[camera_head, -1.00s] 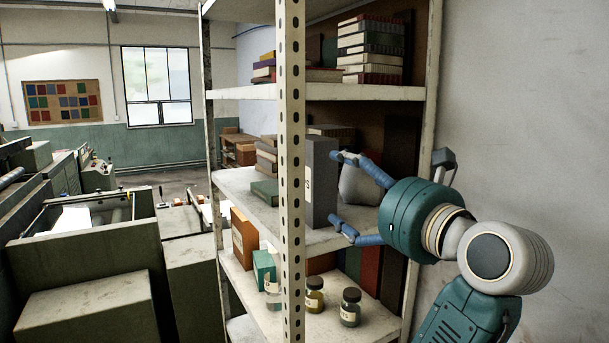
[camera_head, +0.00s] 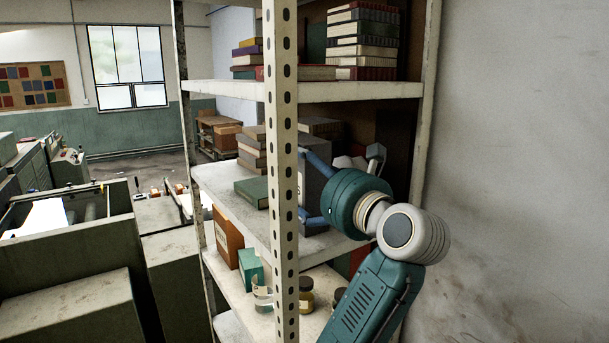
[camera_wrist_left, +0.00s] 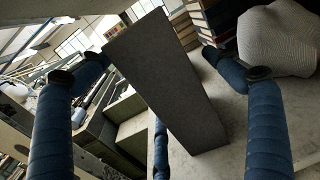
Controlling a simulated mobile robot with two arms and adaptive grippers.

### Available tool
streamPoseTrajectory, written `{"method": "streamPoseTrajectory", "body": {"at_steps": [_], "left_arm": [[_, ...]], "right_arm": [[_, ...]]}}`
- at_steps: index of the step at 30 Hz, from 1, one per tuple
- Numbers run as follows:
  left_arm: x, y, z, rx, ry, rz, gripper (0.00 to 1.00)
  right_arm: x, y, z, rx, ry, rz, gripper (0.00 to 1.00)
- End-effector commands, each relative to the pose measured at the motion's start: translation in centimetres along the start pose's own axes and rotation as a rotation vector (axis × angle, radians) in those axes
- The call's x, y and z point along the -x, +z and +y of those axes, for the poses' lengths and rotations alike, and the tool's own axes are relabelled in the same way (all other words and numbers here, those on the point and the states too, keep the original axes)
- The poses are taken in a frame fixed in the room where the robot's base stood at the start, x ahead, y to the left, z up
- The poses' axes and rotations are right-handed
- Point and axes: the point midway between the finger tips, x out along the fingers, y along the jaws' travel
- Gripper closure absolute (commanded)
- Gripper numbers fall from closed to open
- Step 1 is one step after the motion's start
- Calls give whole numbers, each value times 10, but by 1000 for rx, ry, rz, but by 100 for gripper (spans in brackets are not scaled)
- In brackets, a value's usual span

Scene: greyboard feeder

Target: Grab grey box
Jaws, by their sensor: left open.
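The grey box (camera_head: 317,184) stands upright on the middle shelf, partly hidden behind the front post and my left gripper. My left gripper (camera_head: 306,187) is open at the box, with its blue fingers spread along it in the head view. In the left wrist view the dark grey box (camera_wrist_left: 170,85) looks tilted and lies between the spread fingers of the left gripper (camera_wrist_left: 150,75). I cannot tell whether any finger touches it. My right gripper is not in view.
A perforated metal post (camera_head: 284,170) stands in front of the shelves. A green book (camera_head: 252,192) and stacked books lie left of the box. A white rounded object (camera_wrist_left: 278,40) is close to the right finger. Jars (camera_head: 306,294) stand on the shelf below.

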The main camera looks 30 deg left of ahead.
Motion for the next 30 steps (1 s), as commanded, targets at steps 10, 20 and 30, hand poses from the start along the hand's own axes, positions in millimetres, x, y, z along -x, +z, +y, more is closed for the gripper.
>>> {"method": "streamPoseTrajectory", "body": {"at_steps": [10, 20, 30], "left_arm": [[-35, 1, 0, -1, 1, -1, 11], [-35, 0, 0, 0, 0, -1, 39], [-35, 2, 0, 2, 0, -3, 73]], "right_arm": [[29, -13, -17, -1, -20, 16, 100], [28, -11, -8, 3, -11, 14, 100], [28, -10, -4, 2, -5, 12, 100]]}}
